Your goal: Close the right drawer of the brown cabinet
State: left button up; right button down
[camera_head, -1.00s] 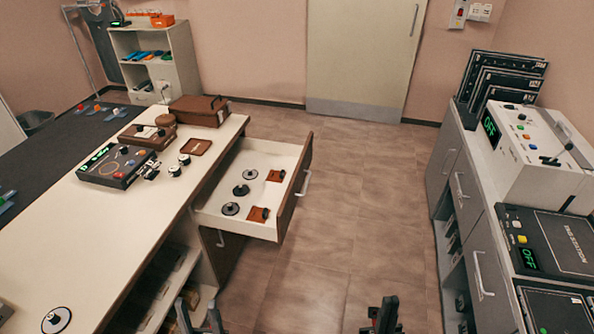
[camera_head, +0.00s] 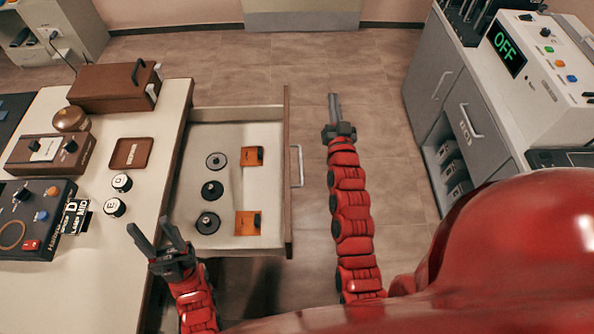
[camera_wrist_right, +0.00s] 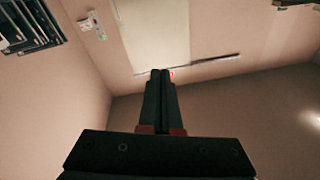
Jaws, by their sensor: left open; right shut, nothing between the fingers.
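The right drawer (camera_head: 268,186) of the brown cabinet stands pulled out in the head view, its brown front with a metal handle (camera_head: 297,166) facing right. Inside lie several black round knobs and two orange pieces (camera_head: 248,223). My right gripper (camera_head: 334,100) is shut and empty, to the right of the handle and apart from it, over the floor. In the right wrist view its closed fingers (camera_wrist_right: 160,80) point toward the wall and door. My left gripper (camera_head: 155,230) is open and empty, near the cabinet top's edge, left of the drawer's near corner.
The white cabinet top (camera_head: 150,190) holds a brown box (camera_head: 110,88), a control panel (camera_head: 35,215) and small dials. A grey cabinet (camera_head: 450,110) with a white device (camera_head: 540,70) stands at the right. Floor is clear between drawer and grey cabinet.

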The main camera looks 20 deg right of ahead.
notch_tip(320, 180, down, 4)
jog(key=w+g+y, duration=0.1)
jog(key=w+g, duration=0.1)
jog(key=n+g+y+b, duration=0.4)
jog(key=g+y, duration=0.4)
jog(key=g, duration=0.3)
send_near(300, 170)
jog(key=w+a+f+b, duration=0.2)
jog(key=a+f, duration=0.1)
jog(key=w+a+f+b, duration=0.1)
jog(key=shift+a+f, duration=0.2)
jog(key=shift+f, duration=0.15)
jog(key=shift+w+a+f, duration=0.15)
jog(key=shift+w+f, duration=0.25)
jog(key=shift+f, duration=0.05)
